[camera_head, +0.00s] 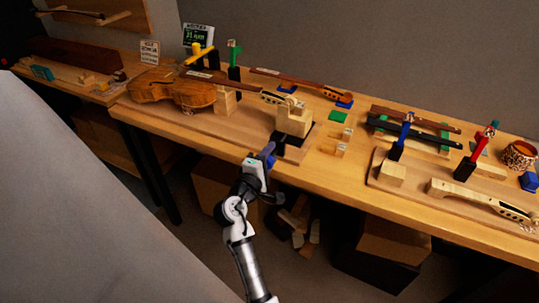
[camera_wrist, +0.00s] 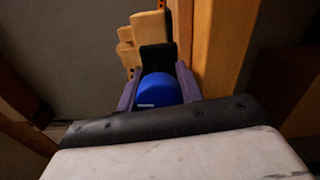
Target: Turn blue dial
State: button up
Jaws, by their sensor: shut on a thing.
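The blue dial (camera_wrist: 158,92) is a round blue knob with a small pale mark on its face. It sits between the two purple-grey fingers of my gripper (camera_wrist: 159,84) in the wrist view, and the fingers are shut on its sides. A black mount (camera_wrist: 158,56) stands just beyond the dial. In the head view my gripper (camera_head: 266,155) is at the front edge of the bench, and only a small bit of the blue dial (camera_head: 271,160) shows beside the fingers.
A wooden block fixture (camera_head: 293,119) stands on the bench (camera_head: 330,180) just behind the dial. A violin (camera_head: 172,88) lies to the left. Blue-topped (camera_head: 405,130) and red-topped (camera_head: 482,145) clamps stand to the right. Boxes (camera_head: 385,250) sit below the bench.

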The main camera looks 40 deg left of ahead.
jog(key=o, duration=1)
jog(key=shift+f, duration=0.15)
